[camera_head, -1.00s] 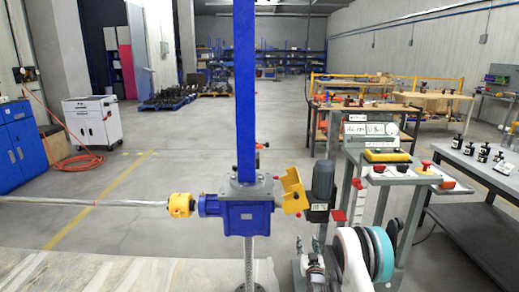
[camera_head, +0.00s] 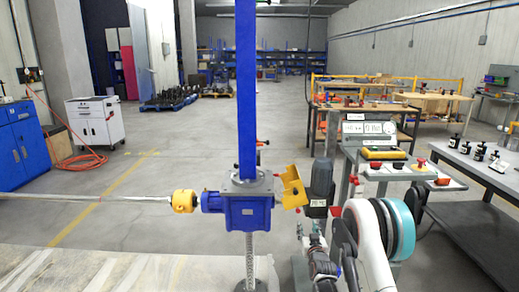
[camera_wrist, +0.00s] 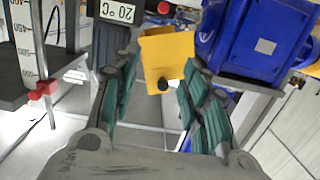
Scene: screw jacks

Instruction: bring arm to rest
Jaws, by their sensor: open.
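My gripper (camera_head: 320,250) hangs at the end of my white arm with its teal and black bands, at the lower right of the blue screw jack in the head view. In the wrist view my gripper (camera_wrist: 162,66) has its two green-padded fingers spread apart with nothing between them. Beyond the fingertips is a yellow bracket (camera_wrist: 168,50) with a black knob. The blue jack housing (camera_wrist: 255,38) lies to the right of the fingers. In the head view the blue gearbox (camera_head: 247,212) sits on a vertical threaded screw below a tall blue column (camera_head: 245,90).
A dark motor (camera_head: 320,183) stands close above my gripper. A grey instrument stand (camera_head: 372,158) is behind my arm. A yellow coupling (camera_head: 183,201) joins a horizontal shaft at left. The floor at left centre is open.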

